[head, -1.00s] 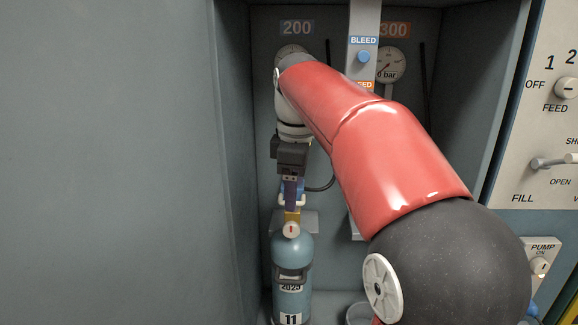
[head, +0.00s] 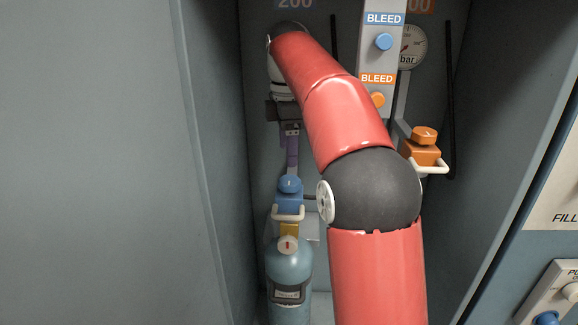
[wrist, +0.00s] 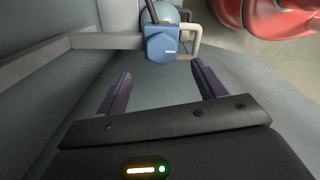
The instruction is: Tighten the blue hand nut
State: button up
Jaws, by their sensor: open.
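The blue hand nut (head: 290,184) sits on top of a blue connector (head: 289,202) with a white handle, above the brass valve of a blue-grey cylinder (head: 289,265). My gripper (head: 291,168) is above and behind the nut, its purple fingers pointing down. In the wrist view my gripper (wrist: 160,76) is open, with nothing between its fingers. The blue fitting (wrist: 160,42) lies beyond the fingertips, roughly centred between them and apart from them. I cannot separate nut from connector in that view.
An orange hand nut (head: 424,135) on an orange connector with a white handle hangs at the right. A grey panel carries a blue bleed knob (head: 384,41) and an orange one (head: 377,99). A bare wall (head: 90,160) stands left. My red arm covers the centre.

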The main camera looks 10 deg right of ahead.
aim_at(288, 180)
notch_tip(288, 180, down, 8)
jog(key=shift+s+r, duration=0.15)
jog(key=shift+r, duration=0.1)
jog(key=shift+c, duration=0.4)
jog(key=c, duration=0.9)
jog(key=shift+m, duration=0.3)
